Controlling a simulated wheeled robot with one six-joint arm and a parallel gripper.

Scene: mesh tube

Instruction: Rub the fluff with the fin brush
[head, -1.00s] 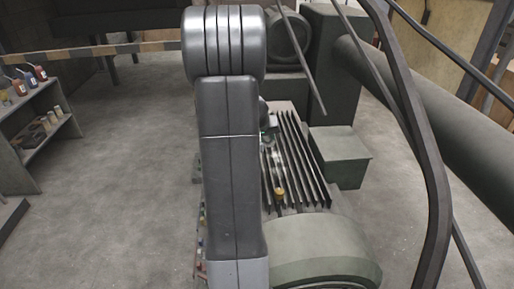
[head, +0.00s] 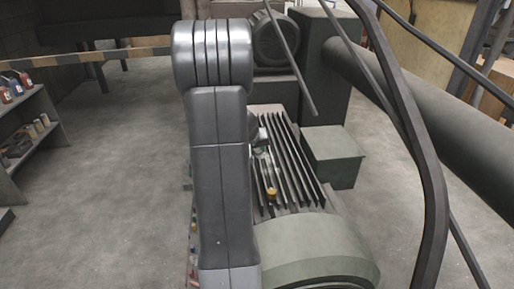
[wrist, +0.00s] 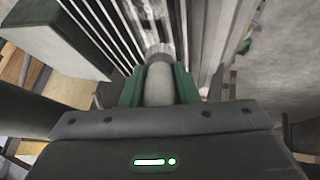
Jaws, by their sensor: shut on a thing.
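My gripper (wrist: 158,92) is shut on the grey, rounded handle of the fin brush (wrist: 159,82), between its two green fingers in the wrist view. The brush points away from the wrist, towards a row of dark upright fins (wrist: 115,30). The fins (head: 290,160) also show in the head view, right of my arm. Pale, whitish fluff (wrist: 150,12) seems to lie in a gap between fins, just beyond the brush. I cannot tell whether the brush touches it. In the head view my arm hides most of the gripper and brush.
A dark green box (head: 332,156) stands right of the fins. A rounded green housing (head: 315,250) is in front of them. A thick pipe (head: 430,110) and a curved dark bar (head: 425,170) cross the right side. A shelf with bottles (head: 32,130) stands left, with open floor between.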

